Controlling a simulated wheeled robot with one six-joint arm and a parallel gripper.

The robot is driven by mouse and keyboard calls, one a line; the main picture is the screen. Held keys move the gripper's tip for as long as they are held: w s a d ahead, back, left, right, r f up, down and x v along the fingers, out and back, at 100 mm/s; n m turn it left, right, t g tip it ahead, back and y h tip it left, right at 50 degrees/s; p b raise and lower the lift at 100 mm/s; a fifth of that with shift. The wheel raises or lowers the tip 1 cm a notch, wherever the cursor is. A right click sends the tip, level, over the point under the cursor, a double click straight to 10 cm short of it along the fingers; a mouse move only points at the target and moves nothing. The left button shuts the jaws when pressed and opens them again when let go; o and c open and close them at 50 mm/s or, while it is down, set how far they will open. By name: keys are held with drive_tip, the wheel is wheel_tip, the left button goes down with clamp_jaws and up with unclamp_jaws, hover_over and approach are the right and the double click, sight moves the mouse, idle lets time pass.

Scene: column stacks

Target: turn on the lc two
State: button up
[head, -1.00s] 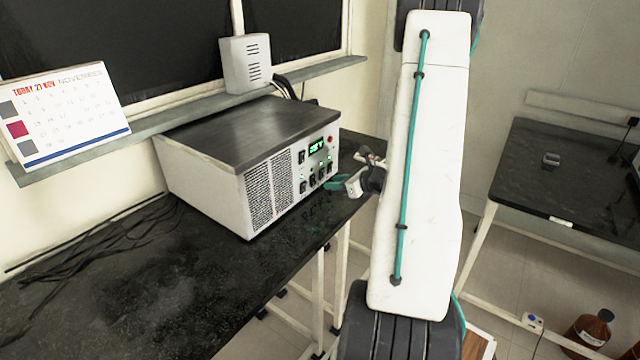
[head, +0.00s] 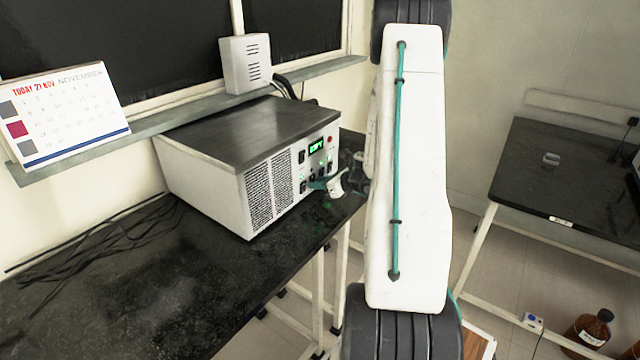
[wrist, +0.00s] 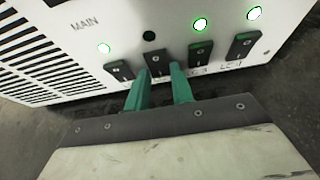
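The white power unit (head: 205,185) with a dark top stands on the black bench. Its front panel (wrist: 180,20) fills the top of the wrist view. A row of black rocker switches shows there. The second switch from the left (wrist: 155,62) has a dark indicator (wrist: 148,36) above it; the other indicators are lit green. One label at the right reads LC 1; the label under the second switch is hidden by my fingers. My gripper (wrist: 160,70) has its green fingertips apart at the lower part of this switch. Contact cannot be told. In the head view my gripper (head: 317,184) is at the panel.
Loose cables (head: 100,240) lie on the bench (head: 150,300) at the left. A calendar (head: 62,115) and a white box (head: 246,63) stand on the ledge. A second table (head: 560,185) is at the right.

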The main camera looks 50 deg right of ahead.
drive_tip(key=shift+f+t, duration=0.3)
drive_tip(key=shift+t, duration=0.1)
drive_tip(key=shift+f+t, duration=0.15)
drive_tip(key=shift+t, duration=0.85)
drive_tip(key=o, duration=0.7)
drive_tip(key=s, duration=0.5)
drive_tip(key=s+r, duration=0.1)
drive_tip(key=s, duration=0.1)
drive_tip(key=shift+s+d, duration=0.3)
drive_tip(key=shift+s, duration=0.05)
